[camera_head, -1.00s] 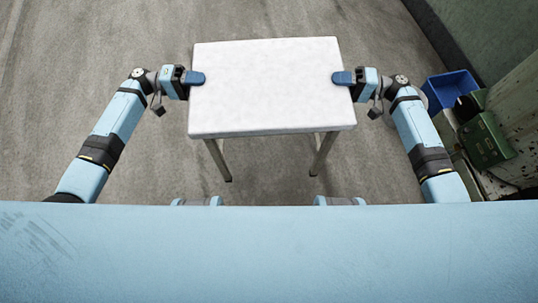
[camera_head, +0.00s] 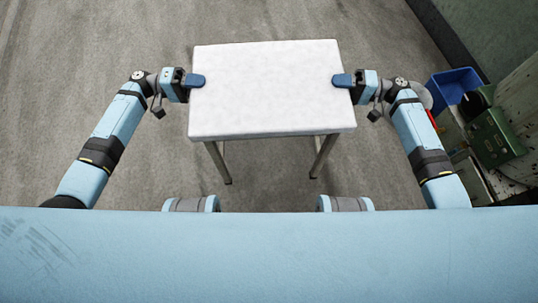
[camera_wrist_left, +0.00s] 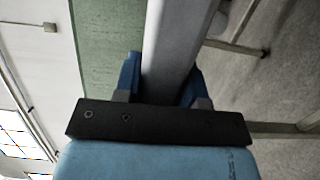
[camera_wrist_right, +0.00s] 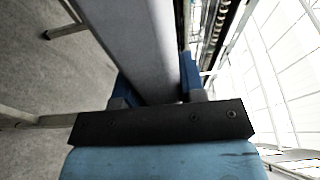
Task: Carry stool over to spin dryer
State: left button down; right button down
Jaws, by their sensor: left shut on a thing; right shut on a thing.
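The stool (camera_head: 265,90) has a white, padded-looking rectangular top and thin metal legs. It is in front of me in the head view, level between my arms. My left gripper (camera_head: 196,80) is shut on the left edge of its top. My right gripper (camera_head: 342,80) is shut on the right edge. In the left wrist view the stool's edge (camera_wrist_left: 178,45) runs between the blue fingers. In the right wrist view the edge (camera_wrist_right: 145,50) is likewise between the fingers. Whether the legs touch the floor is hard to tell. I cannot make out a spin dryer.
A blue bin (camera_head: 455,87) and a green machine part (camera_head: 497,138) on a worn, light-coloured unit stand at the right, close to my right arm. A green wall (camera_head: 490,35) runs along the upper right. The grey floor (camera_head: 90,50) is clear ahead and to the left.

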pick_arm(q)
jog(key=shift+w+a+f+b, duration=0.15)
jog(key=shift+f+b, duration=0.2)
jog(key=shift+b, duration=0.05)
pick_arm(e)
jog(key=shift+w+d+f, duration=0.1)
jog(key=shift+d+f, duration=0.05)
jog(key=shift+f, duration=0.25)
pick_arm(q)
jog(key=c, duration=0.9)
grip_release()
pick_arm(e)
jog(key=c, duration=0.9)
grip_release()
pick_arm(q)
jog(key=shift+o, duration=1)
pick_arm(e)
jog(key=shift+o, duration=1)
pick_arm(q)
jog(key=a, duration=1.1)
jog(key=shift+w+a, duration=0.25)
jog(key=shift+a, duration=0.15)
pick_arm(e)
jog(key=s+d, duration=0.1)
jog(key=d, duration=1)
jog(key=shift+d, duration=0.35)
